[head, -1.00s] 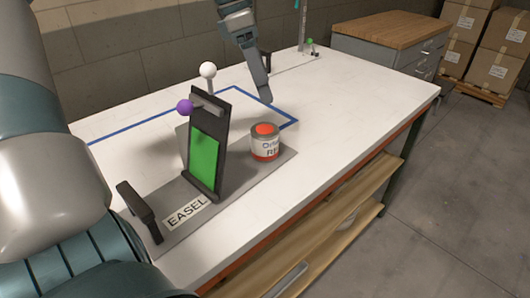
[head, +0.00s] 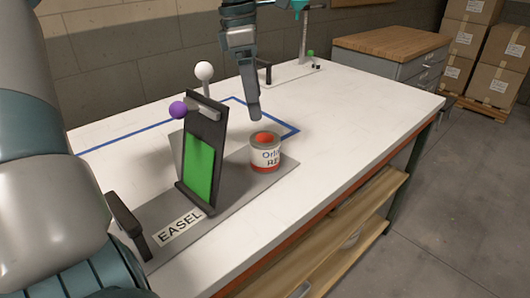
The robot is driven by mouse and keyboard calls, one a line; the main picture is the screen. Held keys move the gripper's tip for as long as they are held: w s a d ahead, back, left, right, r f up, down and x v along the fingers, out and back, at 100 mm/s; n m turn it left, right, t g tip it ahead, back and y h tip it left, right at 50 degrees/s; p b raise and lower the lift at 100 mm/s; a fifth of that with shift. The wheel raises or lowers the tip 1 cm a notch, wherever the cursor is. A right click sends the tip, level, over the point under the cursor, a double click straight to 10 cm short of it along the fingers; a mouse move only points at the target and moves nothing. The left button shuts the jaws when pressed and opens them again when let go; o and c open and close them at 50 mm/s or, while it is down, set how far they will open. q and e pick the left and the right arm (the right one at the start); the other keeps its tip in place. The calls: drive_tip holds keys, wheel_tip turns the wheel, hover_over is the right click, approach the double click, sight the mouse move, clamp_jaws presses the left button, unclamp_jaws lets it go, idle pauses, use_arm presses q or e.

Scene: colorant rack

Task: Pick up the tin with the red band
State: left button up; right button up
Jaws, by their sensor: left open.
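The tin with the red band (head: 265,156) stands upright on the right end of the grey easel plate, right of the easel board. It has a white label, a red-orange patch on its lid and a red band round its foot. My left gripper (head: 254,115) hangs pointing down from the top of the head view, just above and behind the tin in the picture. It is open and empty, though the gap between its fingers is hard to see from this side. It does not appear to touch the tin. My right gripper is not in view.
The dark easel board with a green panel (head: 199,168) stands close left of the tin, with a purple ball (head: 178,110) and a white ball (head: 204,71) near its top. A black handle (head: 127,224) stands at the plate's left end. White tabletop right of the tin is clear.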

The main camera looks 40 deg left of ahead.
sight(263, 139)
use_arm(q)
drive_tip(key=f, duration=0.6)
drive_tip(key=w+d+f, duration=0.1)
drive_tip(key=f, duration=0.3)
drive_tip(key=shift+f, duration=0.1)
drive_tip(key=shift+w+d+f, duration=0.1)
drive_tip(key=shift+w+d+f, duration=0.1)
drive_tip(key=shift+w+f, duration=0.05)
drive_tip(key=shift+f, duration=0.45)
drive_tip(key=shift+w+d+f, duration=0.1)
drive_tip(key=shift+d+f, duration=0.05)
drive_tip(key=shift+f, duration=0.5)
drive_tip(key=shift+w+d+f, duration=0.1)
drive_tip(key=shift+w+f, duration=0.05)
drive_tip(key=shift+f, duration=1.15)
drive_tip(key=shift+w, duration=0.1)
drive_tip(key=c, duration=1.2)
drive_tip(key=shift+r, duration=0.2)
drive_tip(key=shift+c, duration=0.2)
